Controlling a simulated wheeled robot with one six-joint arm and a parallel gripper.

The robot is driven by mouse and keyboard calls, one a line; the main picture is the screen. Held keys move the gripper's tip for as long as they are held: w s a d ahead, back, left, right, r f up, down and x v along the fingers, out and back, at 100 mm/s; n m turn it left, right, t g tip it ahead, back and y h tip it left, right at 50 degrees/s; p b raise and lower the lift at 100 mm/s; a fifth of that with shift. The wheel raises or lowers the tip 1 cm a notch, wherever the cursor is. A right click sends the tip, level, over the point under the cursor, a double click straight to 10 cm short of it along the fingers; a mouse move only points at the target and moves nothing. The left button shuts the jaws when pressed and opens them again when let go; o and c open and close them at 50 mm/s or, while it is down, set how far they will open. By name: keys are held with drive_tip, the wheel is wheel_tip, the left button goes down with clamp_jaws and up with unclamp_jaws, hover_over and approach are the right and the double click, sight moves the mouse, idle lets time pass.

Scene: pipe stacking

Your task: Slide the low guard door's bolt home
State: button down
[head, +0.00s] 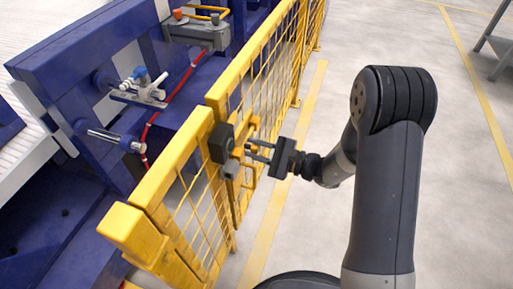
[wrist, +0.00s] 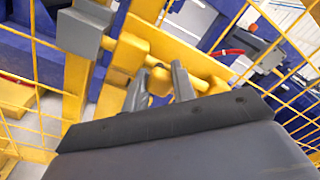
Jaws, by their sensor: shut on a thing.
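The low guard door (head: 180,185) is a yellow frame with wire mesh, upright at the left of my arm in the head view. Its bolt (wrist: 195,63) is a yellow bar running across a yellow plate in the wrist view. My gripper (head: 248,150) reaches the bolt from the right, its two dark fingers pointing at the door. In the wrist view my gripper (wrist: 159,76) is shut on the bolt's handle, which the fingers largely hide. A grey block (wrist: 84,30) sits at the upper left of the bolt; whether the bolt enters it cannot be told.
A black box (head: 221,142) is on the fence beside the bolt. Behind the fence are blue machinery (head: 100,60), a red hose (head: 172,99) and a grey box with a yellow handle (head: 198,33). The grey floor (head: 310,235) right of the fence is clear.

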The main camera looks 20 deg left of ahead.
drive_tip(key=c, duration=1.2)
unclamp_jaws()
drive_tip(key=shift+s+a, duration=0.15)
drive_tip(key=shift+s, duration=0.2)
drive_tip(key=shift+o, duration=0.2)
drive_tip(key=shift+w, duration=0.1)
drive_tip(key=shift+d, duration=0.4)
drive_tip(key=s+d+p, duration=0.1)
drive_tip(key=d, duration=0.9)
drive_tip(key=shift+s, duration=0.2)
drive_tip(key=shift+a, duration=0.1)
